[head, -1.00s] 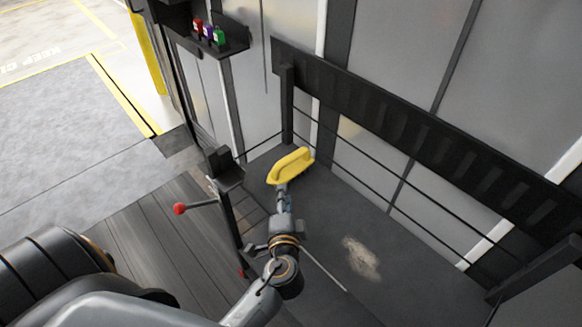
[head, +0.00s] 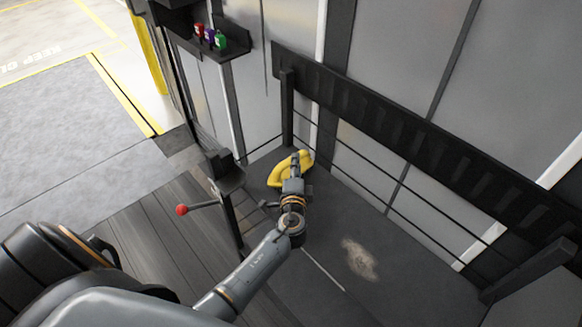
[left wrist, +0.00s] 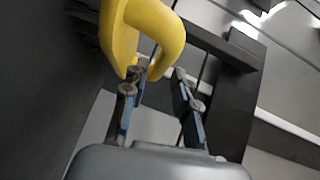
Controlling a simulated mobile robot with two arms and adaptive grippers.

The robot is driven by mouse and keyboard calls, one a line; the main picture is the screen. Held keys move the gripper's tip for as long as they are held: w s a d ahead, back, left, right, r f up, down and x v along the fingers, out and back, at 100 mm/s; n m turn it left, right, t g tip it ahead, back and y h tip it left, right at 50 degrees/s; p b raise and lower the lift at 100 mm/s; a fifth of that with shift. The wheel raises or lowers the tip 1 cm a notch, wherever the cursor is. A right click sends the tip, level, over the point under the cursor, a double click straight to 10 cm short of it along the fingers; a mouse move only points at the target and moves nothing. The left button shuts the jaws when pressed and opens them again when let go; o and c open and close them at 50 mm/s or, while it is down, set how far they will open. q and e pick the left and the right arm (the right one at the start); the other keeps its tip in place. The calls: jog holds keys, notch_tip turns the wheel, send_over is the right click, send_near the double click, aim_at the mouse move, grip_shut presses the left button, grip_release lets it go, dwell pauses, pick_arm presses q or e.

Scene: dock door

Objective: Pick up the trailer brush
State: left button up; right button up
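The trailer brush, yellow with a looped handle (head: 276,178), is at the corner of the dark floor beside the wall in the head view. My left gripper (head: 296,160) is over it and hides part of it. In the left wrist view the yellow handle (left wrist: 160,28) is just beyond my left fingertips (left wrist: 160,80), and dark bristles show at its left. The two fingers stand apart, with the handle close to the tips; I cannot tell whether they touch it. My right gripper is not in view.
A black rail (head: 425,140) with thin bars runs along the wall. A lever with a red knob (head: 182,210) stands left of my arm. A shelf (head: 228,50) holds small coloured items. A pale patch (head: 360,259) marks the floor.

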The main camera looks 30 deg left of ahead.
pick_arm(q)
jog(key=shift+x, duration=1.2)
grip_shut()
